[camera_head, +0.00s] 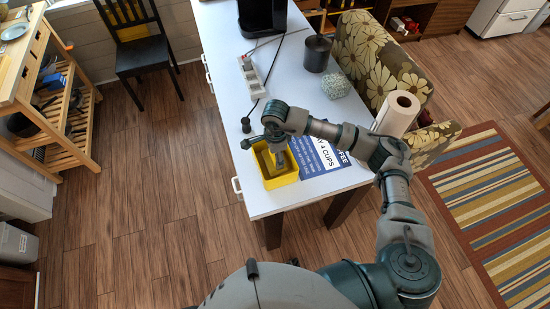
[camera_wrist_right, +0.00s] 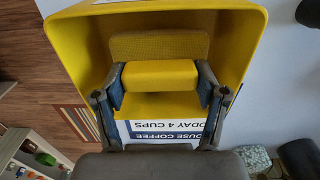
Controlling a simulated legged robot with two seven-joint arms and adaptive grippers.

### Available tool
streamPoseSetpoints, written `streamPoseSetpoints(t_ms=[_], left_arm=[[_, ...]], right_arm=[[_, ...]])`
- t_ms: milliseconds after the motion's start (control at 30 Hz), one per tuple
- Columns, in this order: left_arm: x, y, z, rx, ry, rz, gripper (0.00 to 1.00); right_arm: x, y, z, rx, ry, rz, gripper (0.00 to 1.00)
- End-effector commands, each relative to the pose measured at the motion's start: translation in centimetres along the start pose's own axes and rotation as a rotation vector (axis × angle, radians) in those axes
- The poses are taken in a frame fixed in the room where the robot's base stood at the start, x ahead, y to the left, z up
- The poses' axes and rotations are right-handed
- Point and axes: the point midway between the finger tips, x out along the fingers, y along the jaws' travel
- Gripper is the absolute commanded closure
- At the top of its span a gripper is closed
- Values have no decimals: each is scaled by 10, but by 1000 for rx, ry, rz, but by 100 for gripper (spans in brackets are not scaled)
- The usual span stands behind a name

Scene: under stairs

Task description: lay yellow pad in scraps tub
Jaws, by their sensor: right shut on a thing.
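The yellow scraps tub (camera_head: 252,148) stands on the near left corner of the white table, its open top up. My right gripper (camera_head: 281,160) reaches down into the tub's opening in the head view. In the right wrist view its two fingers (camera_wrist_right: 160,90) are shut on a bright yellow block, the yellow pad (camera_wrist_right: 160,77). The tub's wall (camera_wrist_right: 78,35) surrounds the pad on the upper sides there. A duller yellow surface shows just behind the pad; I cannot tell what it is. Whether the pad touches the tub floor is unclear. My left gripper is not in view.
A blue and white coffee sign (camera_head: 320,160) lies right of the tub. The table's left edge is close to the tub.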

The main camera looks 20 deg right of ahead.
Motion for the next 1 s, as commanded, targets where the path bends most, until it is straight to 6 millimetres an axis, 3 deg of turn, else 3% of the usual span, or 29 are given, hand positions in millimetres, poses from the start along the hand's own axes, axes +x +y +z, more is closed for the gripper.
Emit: streamPoseSetpoints(t_ms=[200, 467, 500, 600, 1000], left_arm=[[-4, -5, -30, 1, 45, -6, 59], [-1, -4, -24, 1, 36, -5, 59], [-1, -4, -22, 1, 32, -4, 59], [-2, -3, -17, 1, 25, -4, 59], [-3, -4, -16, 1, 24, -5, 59]], right_arm=[[27, 1, 0, -1, 0, 1, 76], [29, 1, 0, -1, 0, 1, 76], [29, 1, 0, -1, 0, 1, 23], [29, 1, 0, -1, 0, 1, 3], [24, 0, 0, -1, -1, -1, 3]])
